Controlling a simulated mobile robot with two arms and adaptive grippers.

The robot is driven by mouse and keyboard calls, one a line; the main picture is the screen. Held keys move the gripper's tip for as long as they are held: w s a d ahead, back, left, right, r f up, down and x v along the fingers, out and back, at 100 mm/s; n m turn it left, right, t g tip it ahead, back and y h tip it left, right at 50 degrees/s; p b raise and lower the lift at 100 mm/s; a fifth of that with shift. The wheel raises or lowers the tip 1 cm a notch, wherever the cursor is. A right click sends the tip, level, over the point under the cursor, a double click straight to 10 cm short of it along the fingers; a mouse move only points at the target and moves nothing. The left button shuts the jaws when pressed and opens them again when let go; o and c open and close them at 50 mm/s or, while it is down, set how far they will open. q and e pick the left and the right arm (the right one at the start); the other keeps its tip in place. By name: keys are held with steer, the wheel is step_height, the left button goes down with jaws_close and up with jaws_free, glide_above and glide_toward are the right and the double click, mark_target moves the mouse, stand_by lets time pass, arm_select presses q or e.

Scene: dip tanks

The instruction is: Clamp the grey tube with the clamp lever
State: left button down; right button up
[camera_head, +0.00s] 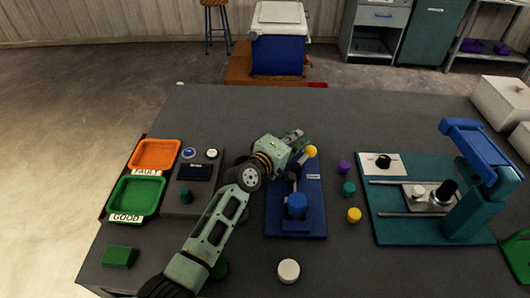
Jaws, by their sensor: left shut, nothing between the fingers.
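My left gripper (301,150) is shut over the far end of a blue fixture plate (312,222), beside a yellow knob (311,151). The knob looks like the end of the clamp lever; whether the fingers touch it I cannot tell. A blue round part (297,202) stands on the near half of the plate. My gripper and wrist cover part of the fixture, and I cannot make out the grey tube there. My right gripper is not in view.
Orange (155,142) and green (116,199) trays are at left. A teal press (465,225) stands at right. Purple (344,167), teal (348,188) and yellow (354,215) pieces lie between fixture and press. A white round piece (288,270) is in front. The table's far middle is clear.

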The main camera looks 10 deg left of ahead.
arm_select(q)
steer(key=v, duration=1.1)
steer(key=shift+s+a, duration=0.15)
